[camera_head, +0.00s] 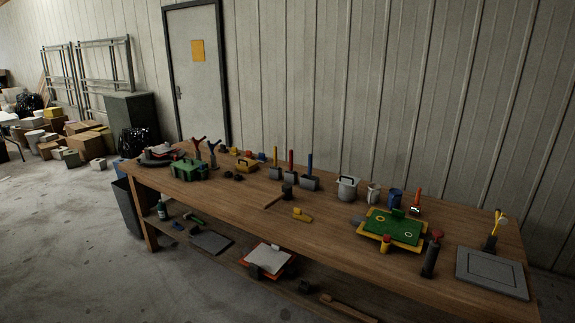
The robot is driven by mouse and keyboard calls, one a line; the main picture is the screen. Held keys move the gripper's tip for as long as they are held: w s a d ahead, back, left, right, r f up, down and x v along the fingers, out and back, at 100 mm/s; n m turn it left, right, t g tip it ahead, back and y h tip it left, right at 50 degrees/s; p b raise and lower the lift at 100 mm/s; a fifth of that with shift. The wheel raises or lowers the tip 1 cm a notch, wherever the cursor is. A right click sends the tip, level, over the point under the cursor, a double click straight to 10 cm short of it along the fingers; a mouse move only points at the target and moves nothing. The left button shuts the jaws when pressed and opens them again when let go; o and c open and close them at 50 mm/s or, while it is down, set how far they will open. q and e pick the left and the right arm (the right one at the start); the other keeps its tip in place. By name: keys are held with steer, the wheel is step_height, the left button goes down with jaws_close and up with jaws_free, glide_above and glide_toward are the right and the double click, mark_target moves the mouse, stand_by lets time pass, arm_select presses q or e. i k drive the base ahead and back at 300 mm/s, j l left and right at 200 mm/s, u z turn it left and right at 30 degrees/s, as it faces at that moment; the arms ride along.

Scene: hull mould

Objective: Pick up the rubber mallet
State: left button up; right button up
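What looks like the rubber mallet (287,192) lies on the wooden workbench (330,235), near the middle of its top. Its dark head points toward the back right and its light wooden handle (272,202) points toward the front left. It lies in front of a row of brushes or scrapers with yellow, red and blue handles (291,162). Neither of my grippers shows in the head view, and nothing touches the mallet.
A yellow tool (302,215) lies right of the mallet. A grey pot (347,188), a green board with yellow edging (392,229) and a grey panel (491,272) stand further right. A green case (188,170) is at left. The bench front between is mostly clear.

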mark_target(286, 189)
steer(key=i+j+u, duration=0.15)
steer(key=i+u, duration=0.35)
steer(key=i, duration=0.2)
steer(key=i+l+u, duration=0.15)
steer(key=i+u, duration=0.3)
steer(key=i, duration=0.3)
steer(key=i+j+z, duration=0.45)
steer(key=i, duration=0.25)
steer(key=i+j+z, duration=0.4)
steer(key=i, duration=0.3)
steer(key=j, duration=0.1)
